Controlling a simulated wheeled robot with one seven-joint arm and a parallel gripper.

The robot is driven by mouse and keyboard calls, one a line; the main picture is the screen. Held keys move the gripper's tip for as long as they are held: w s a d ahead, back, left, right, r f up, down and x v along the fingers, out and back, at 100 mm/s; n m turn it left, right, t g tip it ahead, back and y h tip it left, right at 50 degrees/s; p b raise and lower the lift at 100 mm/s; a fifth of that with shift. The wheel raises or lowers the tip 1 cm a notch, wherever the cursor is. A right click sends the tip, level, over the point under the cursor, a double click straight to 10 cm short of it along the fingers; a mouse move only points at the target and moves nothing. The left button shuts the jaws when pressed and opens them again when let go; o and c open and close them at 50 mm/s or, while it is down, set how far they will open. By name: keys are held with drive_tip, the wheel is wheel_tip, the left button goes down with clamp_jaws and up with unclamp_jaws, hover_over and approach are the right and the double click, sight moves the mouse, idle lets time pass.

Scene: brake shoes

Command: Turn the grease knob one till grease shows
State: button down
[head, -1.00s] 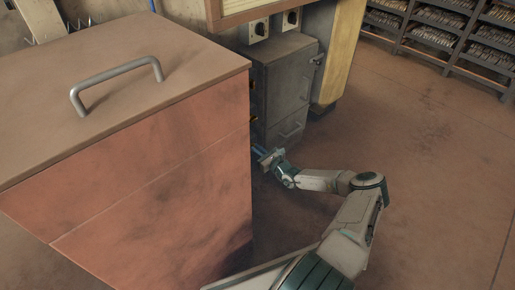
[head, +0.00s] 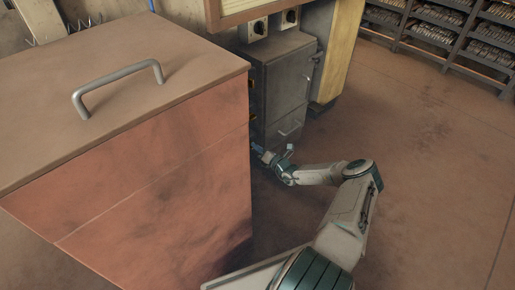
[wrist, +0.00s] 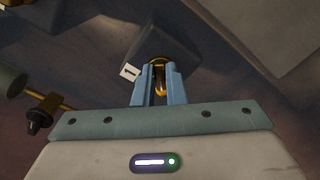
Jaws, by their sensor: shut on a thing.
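In the wrist view my gripper (wrist: 158,84) has its two blue fingers shut on a brass-coloured knob (wrist: 161,86). The knob sits in front of a dark housing, and a white tag marked "1" (wrist: 130,72) is beside it on the left. Most of the knob is hidden by the fingers. No grease can be made out there. In the head view my gripper (head: 262,154) is small, at the low front of the grey cabinet, partly hidden by the red-brown chest.
The red-brown chest (head: 160,185) with a bar handle stands close left of my arm. The grey cabinet (head: 283,85) stands behind. A dark fitting on a brass stem (wrist: 38,118) is left of my gripper. Open floor (head: 430,170) lies right; shelves (head: 450,30) stand far right.

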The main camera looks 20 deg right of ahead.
drive_tip(key=shift+m, duration=0.6)
drive_tip(key=c, duration=1.5)
unclamp_jaws()
drive_tip(key=shift+s+d, duration=0.1)
drive_tip(key=p+v, duration=0.4)
drive_tip(key=v, duration=0.9)
drive_tip(key=shift+s+d+p, duration=0.15)
drive_tip(key=shift+s+p, duration=0.15)
drive_tip(key=shift+p, duration=0.05)
